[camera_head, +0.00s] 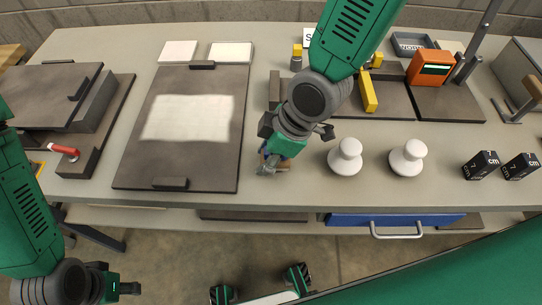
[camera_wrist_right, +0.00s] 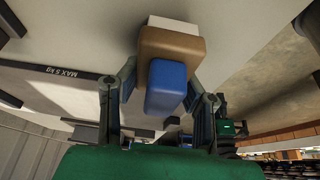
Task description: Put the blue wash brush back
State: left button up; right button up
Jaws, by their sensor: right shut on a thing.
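The blue wash brush shows in the right wrist view (camera_wrist_right: 166,88) as a blue block on a brown body, with a white part at its far end. My right gripper (camera_wrist_right: 160,98) is shut on it, with one finger on each side. In the head view my right gripper (camera_head: 272,167) is low over the table's front edge, right of the large dark board. There the brush is mostly hidden by the gripper. My left gripper (camera_head: 128,288) hangs low at the left, away from the table and the brush; its finger opening is not clear.
The dark board (camera_head: 150,160) with a white patch lies left of my right gripper. Two white insulators (camera_head: 345,157) (camera_head: 408,158) stand to its right, with black cubes (camera_head: 481,165) beyond. An orange device (camera_head: 430,67) and a grey tray (camera_head: 412,43) are behind. A blue drawer (camera_head: 398,222) sits under the table.

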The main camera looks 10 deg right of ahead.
aim_at(281, 161)
jog(key=shift+w+a+f, duration=0.1)
jog(key=shift+a+f, duration=0.25)
jog(key=shift+a, duration=0.45)
jog(key=shift+d, duration=0.3)
jog(key=d, duration=0.2)
jog(key=d+f, duration=0.1)
jog(key=d, duration=0.1)
jog(key=shift+s+d, duration=0.1)
jog(key=shift+s, duration=0.2)
jog(key=o, duration=1.1)
jog(key=shift+a, duration=0.3)
jog(key=shift+a+f, duration=0.1)
jog(key=shift+a, duration=0.75)
jog(key=shift+w+a, duration=0.15)
jog(key=shift+a, duration=0.2)
jog(key=shift+d, duration=0.65)
jog(key=shift+d+r, duration=0.1)
jog(key=shift+r, duration=0.1)
pick_arm(q)
jog(key=shift+d+r+p, duration=0.15)
jog(key=shift+r+p, duration=0.65)
jog(key=shift+p, duration=0.05)
pick_arm(e)
jog(key=v, duration=1.2)
jog(key=shift+r, duration=0.35)
